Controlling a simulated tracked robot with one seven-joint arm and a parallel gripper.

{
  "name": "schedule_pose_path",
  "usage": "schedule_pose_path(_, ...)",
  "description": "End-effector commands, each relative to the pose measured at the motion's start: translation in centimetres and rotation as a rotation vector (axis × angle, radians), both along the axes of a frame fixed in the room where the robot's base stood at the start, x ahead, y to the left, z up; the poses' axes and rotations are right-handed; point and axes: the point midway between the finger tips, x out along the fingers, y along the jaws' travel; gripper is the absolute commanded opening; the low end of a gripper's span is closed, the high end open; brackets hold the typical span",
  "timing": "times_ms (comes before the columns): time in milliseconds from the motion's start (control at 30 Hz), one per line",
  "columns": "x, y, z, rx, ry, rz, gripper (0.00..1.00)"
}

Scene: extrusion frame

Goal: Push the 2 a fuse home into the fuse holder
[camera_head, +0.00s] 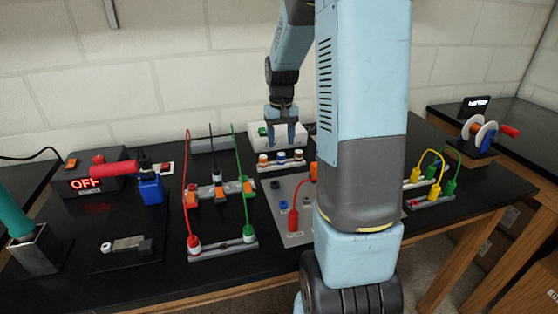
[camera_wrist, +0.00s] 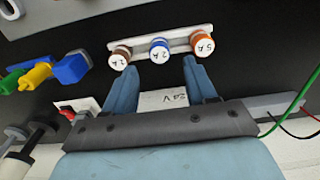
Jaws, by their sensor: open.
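My gripper (camera_head: 285,122) hangs behind the fuse rack, pointing down, in front of a white box. In the wrist view its two fingers (camera_wrist: 160,70) are apart with nothing between them. Just beyond the fingertips, a pale rack (camera_wrist: 139,49) carries a brown fuse (camera_wrist: 120,57), a blue fuse (camera_wrist: 159,49) and an orange fuse (camera_wrist: 201,43). The orange one reads 5 A; the brown and blue labels look like 2 A but are small. The blue fuse lies roughly in line with the finger gap. I cannot clearly identify the fuse holder.
The white box (camera_wrist: 163,98) is marked 24 V. A grey panel (camera_head: 278,184) with a red plug (camera_head: 293,222) lies in front of the rack, partly hidden by my arm. Red and green leads stand upright at left. A power supply (camera_head: 90,178) shows OFF.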

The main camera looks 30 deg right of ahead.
Motion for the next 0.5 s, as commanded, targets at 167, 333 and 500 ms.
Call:
schedule_pose_path(167,-0.1,0.0,-2.3,0.001,0.003,0.000,0.56)
schedule_pose_path(333,-0.1,0.0,-4.2,0.002,0.003,0.000,0.56)
schedule_pose_path(500,-0.1,0.0,-5.5,0.001,0.002,-0.001,0.56)
